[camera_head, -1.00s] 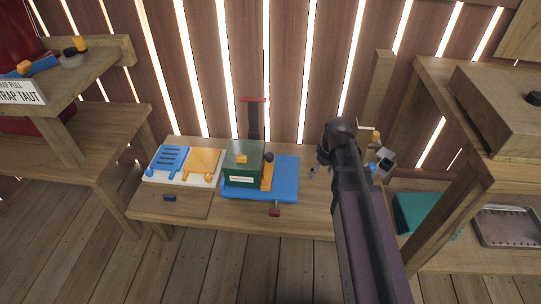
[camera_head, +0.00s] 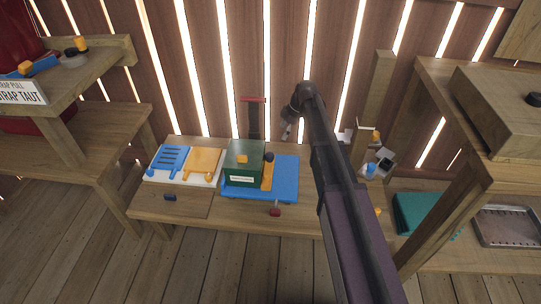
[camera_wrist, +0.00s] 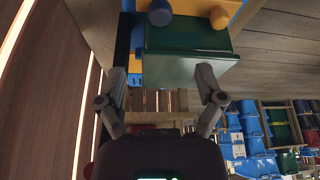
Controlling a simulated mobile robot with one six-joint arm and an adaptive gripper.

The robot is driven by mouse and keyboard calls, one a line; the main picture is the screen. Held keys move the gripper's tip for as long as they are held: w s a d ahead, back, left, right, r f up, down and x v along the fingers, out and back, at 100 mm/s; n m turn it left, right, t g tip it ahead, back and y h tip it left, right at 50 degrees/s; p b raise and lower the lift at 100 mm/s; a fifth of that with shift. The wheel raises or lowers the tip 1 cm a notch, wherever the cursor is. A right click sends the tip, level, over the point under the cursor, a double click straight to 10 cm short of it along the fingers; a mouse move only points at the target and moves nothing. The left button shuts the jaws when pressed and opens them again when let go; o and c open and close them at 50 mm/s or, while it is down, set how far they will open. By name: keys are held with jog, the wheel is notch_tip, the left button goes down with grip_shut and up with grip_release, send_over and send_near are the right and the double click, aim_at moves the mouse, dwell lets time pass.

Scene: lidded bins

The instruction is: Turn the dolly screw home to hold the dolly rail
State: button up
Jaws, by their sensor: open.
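A green lidded bin (camera_head: 242,166) stands on a blue base (camera_head: 285,185) on the bench. An orange upright strip (camera_head: 267,174) with a dark round knob (camera_head: 268,157) is at the bin's right side. I cannot tell for sure which part is the dolly screw or rail. My gripper (camera_head: 287,132) hangs above and behind the blue base, right of the bin. In the wrist view my gripper (camera_wrist: 161,72) is open and empty, its fingers apart. The green bin (camera_wrist: 185,66) lies beyond them, with a dark blue knob (camera_wrist: 160,13) and a yellow knob (camera_wrist: 219,17) at the top edge.
A pale board with a blue slotted plate (camera_head: 167,159) and an orange plate (camera_head: 202,162) lies left. A red-topped dark post (camera_head: 253,100) rises behind the bin. A red handle (camera_head: 275,212) is at the front. Shelving (camera_head: 480,185) stands close on the right.

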aim_at(270, 155)
jog(key=shift+f, duration=0.1)
dwell(0.3)
jog(key=b+x, duration=1.2)
jog(key=x, duration=0.1)
jog(key=shift+f+b, duration=0.35)
jog(key=shift+b, duration=0.05)
dwell(0.3)
jog(key=shift+c, duration=0.2)
jog(key=c, duration=1.1)
